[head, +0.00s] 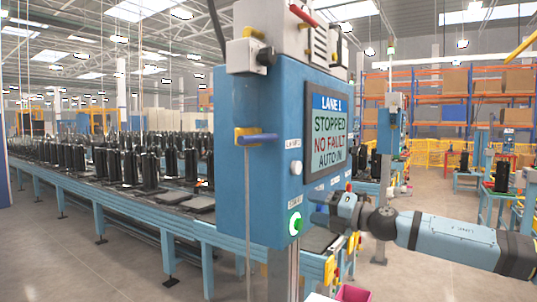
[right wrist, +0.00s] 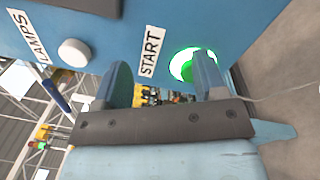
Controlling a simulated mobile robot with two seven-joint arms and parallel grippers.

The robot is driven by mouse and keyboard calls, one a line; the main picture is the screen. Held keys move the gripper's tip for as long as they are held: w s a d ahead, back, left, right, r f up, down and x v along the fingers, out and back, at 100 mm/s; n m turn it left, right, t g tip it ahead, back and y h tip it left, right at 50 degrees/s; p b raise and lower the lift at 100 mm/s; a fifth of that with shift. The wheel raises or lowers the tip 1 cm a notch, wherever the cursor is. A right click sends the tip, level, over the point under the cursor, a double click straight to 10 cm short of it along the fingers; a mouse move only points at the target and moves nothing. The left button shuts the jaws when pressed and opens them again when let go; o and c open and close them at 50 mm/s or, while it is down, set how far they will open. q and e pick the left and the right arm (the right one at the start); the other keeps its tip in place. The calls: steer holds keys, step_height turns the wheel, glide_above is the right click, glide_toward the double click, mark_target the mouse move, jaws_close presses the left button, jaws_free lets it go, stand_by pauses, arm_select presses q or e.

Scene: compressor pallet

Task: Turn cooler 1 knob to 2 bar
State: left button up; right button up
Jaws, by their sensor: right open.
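No knob or pressure gauge that I can identify as cooler 1's shows in either view. My right gripper (head: 325,209) is open and empty beside the lower right of a blue control box (head: 233,180). In the right wrist view the two blue fingers of my right gripper (right wrist: 162,65) stand apart, with the box's face beyond them. A green START button (head: 295,223) with a white ring sits on that face; in the right wrist view the button (right wrist: 181,64) is partly hidden by the right finger. My left gripper is not in view.
A white LAMPS button (head: 296,168) is above START. A long blue conveyor (head: 140,205) with several black units runs left. Orange racks (head: 428,85) stand behind. Grey floor (head: 60,265) is open at front left.

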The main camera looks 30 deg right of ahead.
steer(key=s+a+r+n, duration=0.1)
steer(key=r+n, duration=0.2)
steer(key=r, duration=0.4)
steer(key=s+a+r+n+b, duration=0.1)
steer(key=s+r+n, duration=0.1)
steer(key=r, duration=0.4)
steer(key=s+a+r+n, duration=0.1)
steer(key=r+n, duration=0.2)
steer(key=r, duration=0.4)
steer(key=n, duration=0.5)
glide_toward(273, 57)
steer(key=shift+g+h, duration=0.3)
steer(key=shift+h, duration=0.1)
steer(key=p+x, duration=0.1)
steer(key=x, duration=0.2)
steer(key=p+x, duration=0.1)
steer(key=x, duration=0.2)
steer(key=r+p+x, duration=0.1)
steer(key=x, duration=0.3)
steer(key=shift+a+p, duration=0.15)
steer(key=shift+p, duration=0.15)
steer(key=shift+w+a+f, duration=0.1)
steer(key=shift+w+a, duration=0.15)
steer(key=shift+w, duration=0.1)
steer(key=c, duration=0.9)
